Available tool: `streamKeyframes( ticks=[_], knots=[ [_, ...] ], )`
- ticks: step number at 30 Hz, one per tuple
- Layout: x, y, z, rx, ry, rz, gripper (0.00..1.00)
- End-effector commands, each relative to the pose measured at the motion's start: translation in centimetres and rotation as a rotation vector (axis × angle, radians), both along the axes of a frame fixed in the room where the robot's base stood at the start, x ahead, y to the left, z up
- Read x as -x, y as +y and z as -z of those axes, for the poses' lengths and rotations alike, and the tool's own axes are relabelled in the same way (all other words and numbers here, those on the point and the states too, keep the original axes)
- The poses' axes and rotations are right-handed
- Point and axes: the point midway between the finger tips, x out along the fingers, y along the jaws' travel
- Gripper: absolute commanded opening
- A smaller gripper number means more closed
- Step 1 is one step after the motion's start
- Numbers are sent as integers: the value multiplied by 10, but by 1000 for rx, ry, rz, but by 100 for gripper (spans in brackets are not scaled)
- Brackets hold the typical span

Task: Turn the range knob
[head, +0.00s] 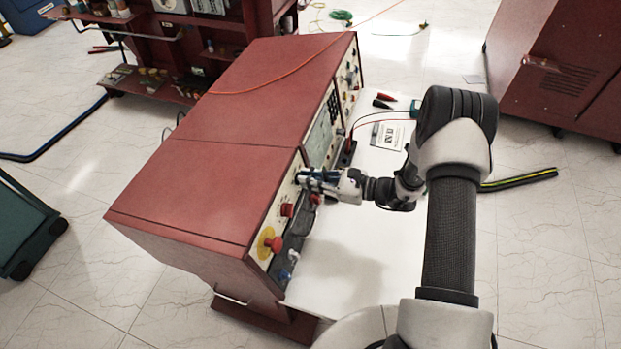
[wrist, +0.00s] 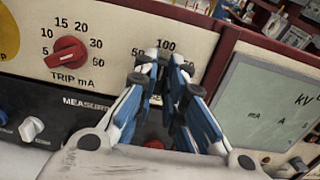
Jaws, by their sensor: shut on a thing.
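The cream front panel (wrist: 110,20) of the red test console (head: 215,120) carries the dials. My gripper (wrist: 162,68) reaches straight to a dial marked with 50 and 100 (wrist: 166,45), right of the TRIP mA knob. Its blue-padded fingers are close together at the panel, shut on the knob there. The fingers hide this range knob and most of its scale, so its pointer setting cannot be seen. In the head view my gripper (head: 312,179) meets the console's sloping front, right of the red knobs.
The red TRIP mA knob (wrist: 67,54) is close on the left. A meter screen (wrist: 275,100) stands on the right. A yellow-backed red emergency button (head: 273,243) is at the console's near end. The white worktop (head: 350,240) below is mostly clear.

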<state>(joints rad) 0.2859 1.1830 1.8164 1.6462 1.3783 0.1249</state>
Motion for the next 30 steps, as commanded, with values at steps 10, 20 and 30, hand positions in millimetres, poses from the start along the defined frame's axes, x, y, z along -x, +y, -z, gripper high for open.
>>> streamKeyframes(
  ticks=[10, 20, 30],
  knots=[
    [0, 0, 0, -8, 19, 6, 0],
    [0, 0, 0, -7, 18, 5, 20],
    [0, 0, 0, -7, 17, 4, 31]
  ],
)
